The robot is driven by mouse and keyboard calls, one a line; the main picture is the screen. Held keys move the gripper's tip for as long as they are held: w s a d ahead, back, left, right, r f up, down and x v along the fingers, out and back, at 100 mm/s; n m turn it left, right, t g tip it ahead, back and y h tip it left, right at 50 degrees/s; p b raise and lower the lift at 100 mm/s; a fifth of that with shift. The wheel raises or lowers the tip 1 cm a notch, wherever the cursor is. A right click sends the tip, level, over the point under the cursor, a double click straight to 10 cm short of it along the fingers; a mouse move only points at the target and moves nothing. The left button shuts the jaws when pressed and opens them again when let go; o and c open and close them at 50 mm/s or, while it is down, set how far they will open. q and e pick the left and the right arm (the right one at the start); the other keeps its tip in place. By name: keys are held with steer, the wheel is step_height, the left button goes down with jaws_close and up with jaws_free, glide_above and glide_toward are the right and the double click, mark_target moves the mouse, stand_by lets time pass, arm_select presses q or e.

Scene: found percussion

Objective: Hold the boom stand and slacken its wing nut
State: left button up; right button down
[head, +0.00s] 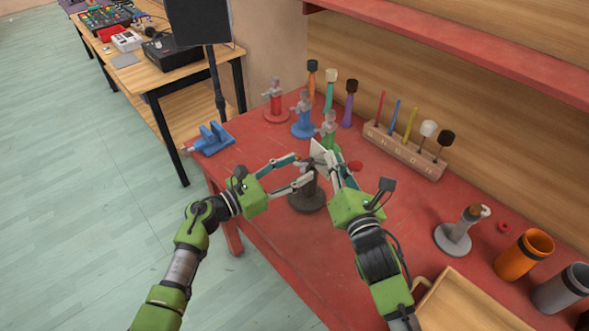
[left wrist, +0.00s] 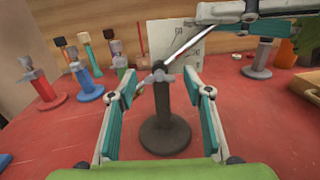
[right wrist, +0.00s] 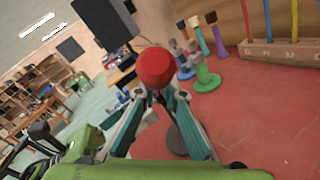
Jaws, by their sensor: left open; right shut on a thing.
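The dark boom stand (head: 308,198) stands upright on the red bench, its round base and post also clear in the left wrist view (left wrist: 163,112). A small grey wing nut (left wrist: 158,76) sits at the post's top. My left gripper (head: 302,171) is open, its fingertips on either side of the upper post; contact is unclear. My right gripper (head: 328,158) is shut near the stand's top, apparently on the slanted boom, whose thin rod (left wrist: 186,46) rises from the post. A red ball (right wrist: 155,68) shows at the right fingertips; its join to the rod is hidden.
Red, blue and green stands (head: 303,118) are close behind. A wooden mallet rack (head: 405,150), a grey stand (head: 455,235), an orange cup (head: 525,252) and a wooden tray (head: 470,300) lie right.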

steer(key=shift+f, duration=0.35)
arm_select(q)
steer(key=c, duration=1.1)
steer(key=shift+d+f, duration=0.1)
steer(key=n, duration=1.2)
steer(key=shift+s+d+n, duration=0.15)
steer(key=shift+n, duration=0.25)
steer(key=o, duration=1)
steer(key=shift+o, duration=0.5)
